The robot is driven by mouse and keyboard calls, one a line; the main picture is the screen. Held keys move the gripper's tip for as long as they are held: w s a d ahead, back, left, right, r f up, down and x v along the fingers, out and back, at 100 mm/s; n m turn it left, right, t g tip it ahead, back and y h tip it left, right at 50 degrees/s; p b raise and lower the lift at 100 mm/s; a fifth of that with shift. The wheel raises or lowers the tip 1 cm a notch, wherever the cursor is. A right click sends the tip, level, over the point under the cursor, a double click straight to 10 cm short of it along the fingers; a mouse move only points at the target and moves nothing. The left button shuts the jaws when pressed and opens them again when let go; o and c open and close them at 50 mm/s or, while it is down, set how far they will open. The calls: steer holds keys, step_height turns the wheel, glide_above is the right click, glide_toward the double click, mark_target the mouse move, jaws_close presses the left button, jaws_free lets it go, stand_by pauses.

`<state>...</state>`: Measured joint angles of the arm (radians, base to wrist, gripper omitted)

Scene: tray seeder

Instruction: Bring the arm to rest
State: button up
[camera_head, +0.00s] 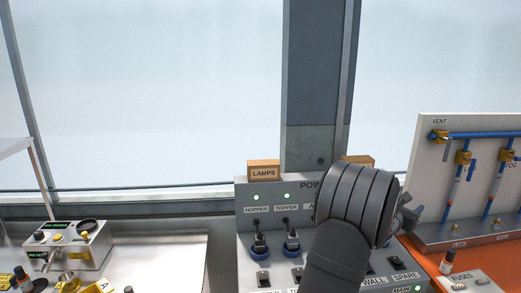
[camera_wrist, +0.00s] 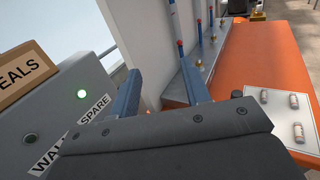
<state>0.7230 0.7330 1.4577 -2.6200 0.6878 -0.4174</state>
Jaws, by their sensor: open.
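My gripper (camera_wrist: 160,72) is open and empty in the wrist view, its two blue-grey fingers apart with nothing between them. The left finger is close to the right end of the grey power panel (camera_wrist: 60,115), near the SPARE label; I cannot tell if they touch. In the head view my arm rises in front of the power panel (camera_head: 245,215) and hides its middle. My gripper (camera_head: 408,216) shows only partly there, behind the wrist, between the panel and the white pipe board (camera_head: 455,135).
A LAMPS block (camera_head: 263,170) and a SEALS block (camera_wrist: 22,72) sit on the panel. Blue pipes with yellow valves run on the board. A control box (camera_head: 65,245) stands at left beside bare metal bench (camera_head: 165,260).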

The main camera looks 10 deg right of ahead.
steer(key=w+a+t, duration=0.1)
steer(key=w+a, duration=0.2)
steer(key=a, duration=0.3)
steer(key=w+a+n+t+y, duration=0.1)
steer(key=w+a, duration=0.2)
steer(key=a, duration=0.3)
steer(key=shift+w+n, duration=0.25)
steer(key=shift+n, duration=0.05)
steer(key=shift+d+r, duration=0.1)
steer(key=shift+d, duration=0.05)
steer(key=s+d+m+g+h, duration=0.1)
steer(key=s+d, duration=0.4)
steer(key=d, duration=0.4)
steer(key=s+d+m+g, duration=0.1)
steer(key=s+d+g, duration=0.1)
steer(key=s+d, duration=0.4)
steer(key=d, duration=0.3)
steer(key=shift+s+d+f+m+h, duration=0.2)
steer(key=shift+s+m+h, duration=0.1)
steer(key=shift+h, duration=0.1)
steer(key=shift+w+a, duration=0.1)
